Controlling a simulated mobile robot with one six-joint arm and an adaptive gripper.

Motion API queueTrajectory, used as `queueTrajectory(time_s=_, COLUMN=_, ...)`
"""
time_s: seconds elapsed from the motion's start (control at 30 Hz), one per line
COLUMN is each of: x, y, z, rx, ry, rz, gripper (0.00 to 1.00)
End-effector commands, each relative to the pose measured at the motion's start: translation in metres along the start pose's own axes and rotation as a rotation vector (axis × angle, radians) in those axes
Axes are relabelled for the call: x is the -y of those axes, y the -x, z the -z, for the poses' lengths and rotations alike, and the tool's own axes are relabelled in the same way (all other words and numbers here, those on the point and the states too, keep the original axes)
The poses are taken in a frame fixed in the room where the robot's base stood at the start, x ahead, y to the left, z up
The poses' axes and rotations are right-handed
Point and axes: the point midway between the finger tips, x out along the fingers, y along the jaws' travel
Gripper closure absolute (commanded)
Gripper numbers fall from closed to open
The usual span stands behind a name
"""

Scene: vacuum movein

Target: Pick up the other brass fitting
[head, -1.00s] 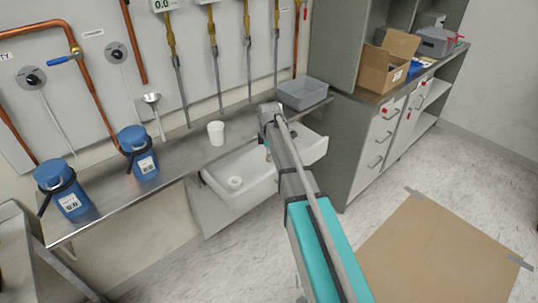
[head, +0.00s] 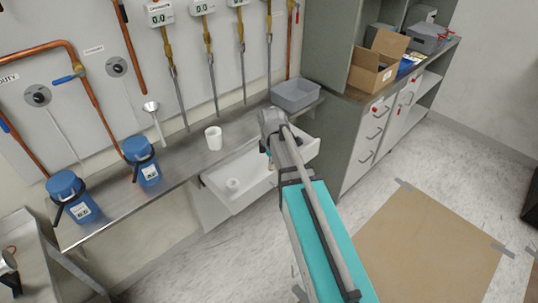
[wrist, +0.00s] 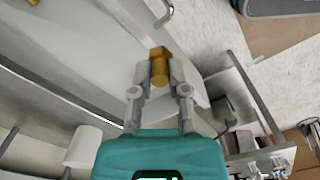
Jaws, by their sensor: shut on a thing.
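A brass fitting (wrist: 159,68), a short yellow-gold cylinder with a blockier end, is between the fingertips of my gripper (wrist: 157,78) in the wrist view. The fingers are shut on its sides. The fitting is too small there to make out clearly. Another brass-coloured piece (wrist: 33,2) is cut off at the top left of the wrist view.
A white cup (head: 213,138) and blue jugs (head: 141,160) stand on the steel counter (head: 180,165). A grey bin (head: 297,95) sits at its right end. A cardboard box (head: 375,65) is on the cabinet. Floor at the right is open, with a taped brown sheet (head: 425,245).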

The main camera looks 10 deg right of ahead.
Motion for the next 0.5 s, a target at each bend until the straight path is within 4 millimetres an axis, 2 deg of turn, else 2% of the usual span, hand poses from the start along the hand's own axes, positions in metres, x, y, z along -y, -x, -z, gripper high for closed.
queueTrajectory(time_s=0.13, x=0.0097, y=0.0047, z=-0.0008, rx=0.000, ry=0.000, rz=0.000, gripper=1.00)
queueTrajectory(time_s=0.5, x=0.0112, y=0.0048, z=-0.0009, rx=0.000, ry=0.000, rz=0.000, gripper=1.00)
